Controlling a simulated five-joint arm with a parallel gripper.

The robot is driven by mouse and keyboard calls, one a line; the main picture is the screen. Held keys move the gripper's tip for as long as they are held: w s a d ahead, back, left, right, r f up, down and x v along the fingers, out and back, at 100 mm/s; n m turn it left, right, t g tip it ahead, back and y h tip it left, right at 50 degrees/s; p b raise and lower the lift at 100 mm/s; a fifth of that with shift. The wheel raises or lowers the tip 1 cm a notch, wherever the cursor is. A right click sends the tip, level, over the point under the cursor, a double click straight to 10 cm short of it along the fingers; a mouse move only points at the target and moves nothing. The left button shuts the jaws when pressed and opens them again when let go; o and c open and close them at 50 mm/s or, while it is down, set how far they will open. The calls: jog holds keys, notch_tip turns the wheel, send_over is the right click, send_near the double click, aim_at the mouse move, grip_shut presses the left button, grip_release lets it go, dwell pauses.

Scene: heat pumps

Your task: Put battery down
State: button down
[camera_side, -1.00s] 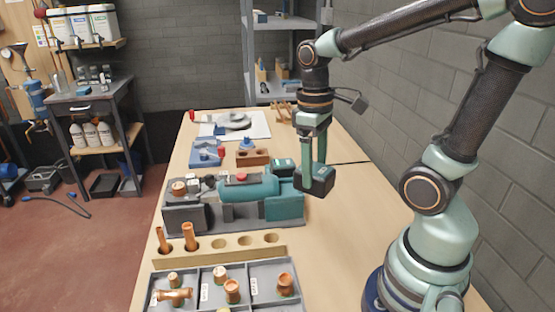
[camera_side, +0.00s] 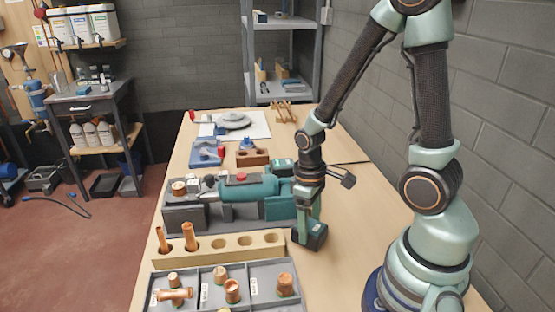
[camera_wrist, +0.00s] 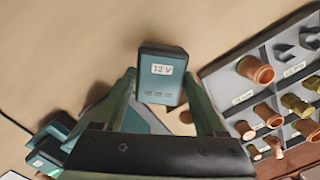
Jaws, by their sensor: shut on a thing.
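The battery (camera_side: 311,239) is a dark block with teal parts, low at the table surface right of the green machine. In the wrist view the battery (camera_wrist: 162,77) shows a "12 V" label and sits between the fingertips. My gripper (camera_side: 308,220) points down and is shut on the battery; its two green fingers also show in the wrist view (camera_wrist: 163,100). I cannot tell whether the battery's underside touches the table.
The green and grey machine (camera_side: 180,215) stands just left of the battery. A wooden rack (camera_side: 218,247) and a grey tray of copper fittings (camera_side: 205,292) lie in front of it. Bare table (camera_side: 365,215) is free to the right.

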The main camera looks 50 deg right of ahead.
jog(key=shift+f, duration=0.8)
jog(key=shift+f, duration=0.15)
grip_release()
jog(key=w+a+r+t, duration=0.1)
jog(key=a+r+t, duration=0.1)
jog(key=r, duration=0.9)
jog(key=w+a+r+m+t, duration=0.1)
jog(key=r+t, duration=0.3)
jog(key=r, duration=0.7)
jog(key=shift+w+a+r, duration=0.4)
jog(key=shift+w+a, duration=0.25)
jog(key=shift+w, duration=0.15)
